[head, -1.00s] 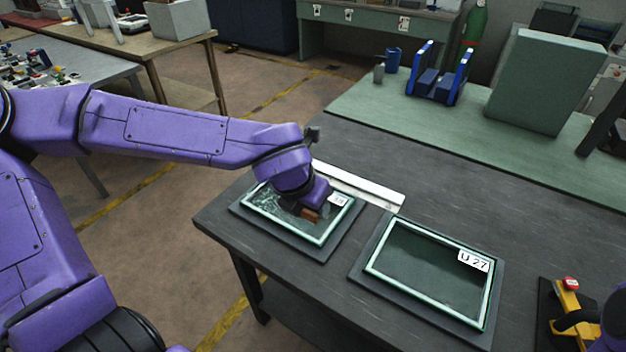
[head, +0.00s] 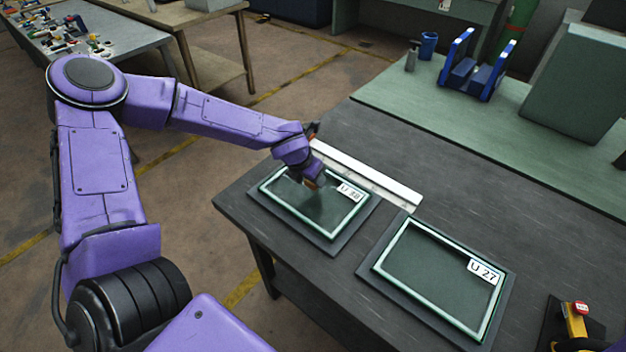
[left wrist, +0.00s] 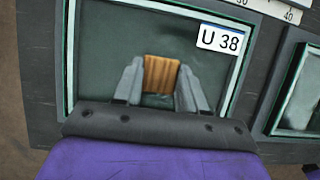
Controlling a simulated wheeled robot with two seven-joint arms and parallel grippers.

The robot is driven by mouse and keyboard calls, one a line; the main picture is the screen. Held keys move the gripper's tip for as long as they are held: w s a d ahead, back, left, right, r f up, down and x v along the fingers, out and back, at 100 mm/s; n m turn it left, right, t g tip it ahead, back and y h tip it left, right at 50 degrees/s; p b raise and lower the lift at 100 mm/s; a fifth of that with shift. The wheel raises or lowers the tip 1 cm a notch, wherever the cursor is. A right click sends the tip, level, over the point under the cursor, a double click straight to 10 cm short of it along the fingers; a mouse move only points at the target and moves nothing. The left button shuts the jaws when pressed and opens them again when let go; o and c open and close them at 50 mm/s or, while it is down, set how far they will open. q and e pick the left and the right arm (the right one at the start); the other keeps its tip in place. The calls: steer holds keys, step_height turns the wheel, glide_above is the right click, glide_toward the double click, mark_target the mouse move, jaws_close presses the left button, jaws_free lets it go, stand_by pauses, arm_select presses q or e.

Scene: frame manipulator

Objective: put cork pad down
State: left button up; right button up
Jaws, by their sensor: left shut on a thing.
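The cork pad (head: 311,184) is a small orange-brown block. My left gripper (head: 315,181) is shut on it over the far part of the U 38 pane (head: 318,208). In the left wrist view the pad (left wrist: 160,72) sits between the two grey fingers, with the dark green glass behind it. I cannot tell whether the pad touches the glass. The pane lies in a pale green frame, with a white U 38 label (head: 350,192) at its upper right. My right gripper's fingers do not show.
A second framed pane, labelled U 27 (head: 432,275), lies to the right. A yellow tool with a red top (head: 577,318) stands at the lower right. The dark tabletop (head: 480,210) behind U 27 is clear.

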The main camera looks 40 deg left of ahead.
arm_select(q)
steer(key=shift+s+f, duration=0.25)
steer(key=shift+f, duration=1)
steer(key=shift+w+d+f, duration=0.1)
steer(key=shift+w, duration=0.15)
steer(key=o, duration=1)
steer(key=shift+s, duration=0.15)
steer(key=shift+r, duration=0.2)
steer(key=p+v, duration=0.1)
steer(key=v, duration=1)
steer(key=shift+s+r, duration=0.15)
steer(key=shift+r, duration=0.2)
